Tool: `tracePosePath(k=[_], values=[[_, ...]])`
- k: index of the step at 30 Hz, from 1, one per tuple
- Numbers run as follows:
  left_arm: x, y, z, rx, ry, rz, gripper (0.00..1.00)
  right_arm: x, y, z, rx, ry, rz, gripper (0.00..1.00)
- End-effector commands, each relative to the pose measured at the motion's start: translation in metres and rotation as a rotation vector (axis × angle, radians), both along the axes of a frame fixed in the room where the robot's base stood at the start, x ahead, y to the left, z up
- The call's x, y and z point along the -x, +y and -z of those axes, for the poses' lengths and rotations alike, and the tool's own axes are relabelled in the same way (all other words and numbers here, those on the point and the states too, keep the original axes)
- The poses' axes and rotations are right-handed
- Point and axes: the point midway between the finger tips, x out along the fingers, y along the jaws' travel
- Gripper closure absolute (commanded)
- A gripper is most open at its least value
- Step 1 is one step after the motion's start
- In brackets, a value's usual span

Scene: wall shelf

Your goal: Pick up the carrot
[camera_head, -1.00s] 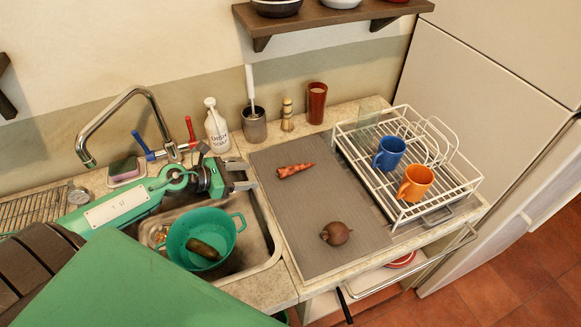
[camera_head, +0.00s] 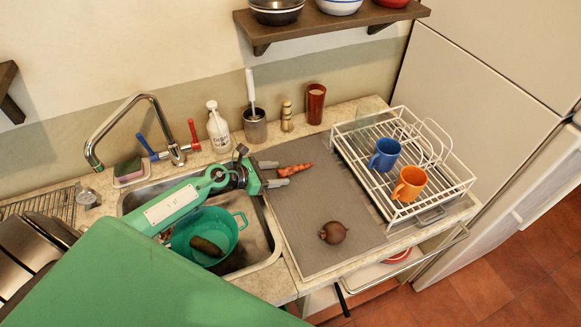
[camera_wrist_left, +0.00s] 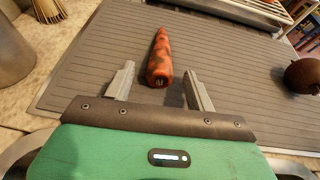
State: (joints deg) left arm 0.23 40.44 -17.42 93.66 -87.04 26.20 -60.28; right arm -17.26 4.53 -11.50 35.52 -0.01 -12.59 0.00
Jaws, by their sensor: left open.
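The carrot (camera_head: 295,169) is orange-red with dark patches and lies on the grey ribbed mat (camera_head: 318,215). My left gripper (camera_head: 272,174) is open over the mat's left edge, just left of the carrot's thick end. In the left wrist view the carrot (camera_wrist_left: 160,60) points away from me. Its near, thick end lies at the gap between the two fingertips of my left gripper (camera_wrist_left: 155,82), and no finger visibly touches it. My right gripper does not show.
A beetroot-like vegetable (camera_head: 333,232) lies on the mat. A white dish rack (camera_head: 455,183) with a blue mug (camera_head: 386,154) and an orange mug (camera_head: 409,183) stands on the right. A green pot (camera_head: 232,222) sits in the sink (camera_head: 262,262). A metal utensil holder (camera_head: 255,128) stands behind the mat.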

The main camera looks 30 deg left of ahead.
Motion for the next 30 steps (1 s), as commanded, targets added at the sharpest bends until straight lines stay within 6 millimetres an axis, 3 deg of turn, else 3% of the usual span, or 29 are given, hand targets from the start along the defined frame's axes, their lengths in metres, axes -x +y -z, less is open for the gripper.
tracePosePath(k=[11, 18, 30], values=[[-0.0057, -0.0046, 0.0035, -0.001, -0.001, 0.000, 0.47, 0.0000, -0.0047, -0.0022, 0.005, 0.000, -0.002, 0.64], [-0.0057, -0.0044, 0.0033, -0.001, -0.001, 0.000, 0.92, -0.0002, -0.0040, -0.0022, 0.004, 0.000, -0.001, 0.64], [-0.0059, -0.0040, -0.0026, -0.004, -0.003, 0.002, 0.93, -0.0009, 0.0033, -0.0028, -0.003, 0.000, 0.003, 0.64]])
